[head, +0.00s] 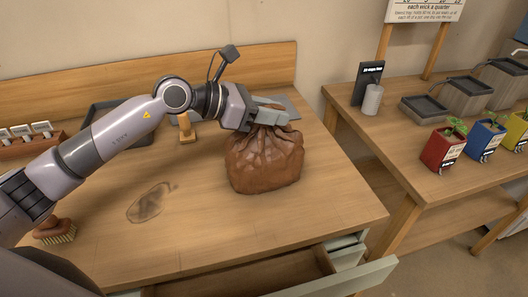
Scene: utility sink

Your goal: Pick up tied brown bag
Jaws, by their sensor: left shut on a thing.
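The tied brown bag (264,165) is wrinkled and gathered at its top, and it sits upright on the wooden bench toward the right edge. My left gripper (272,117) is at the gathered neck of the bag, shut on it from above. The bag's tie is hidden behind the gripper fingers. I cannot tell whether the bag's bottom touches the bench or is slightly above it. My right gripper is not in the head view.
A scrub brush (55,231) and a dark stain (150,202) are on the bench. A dark tray (117,124) lies behind my arm. An open drawer (345,280) juts out at the front. A second table to the right holds potted plants (443,149) and a white cylinder (372,99).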

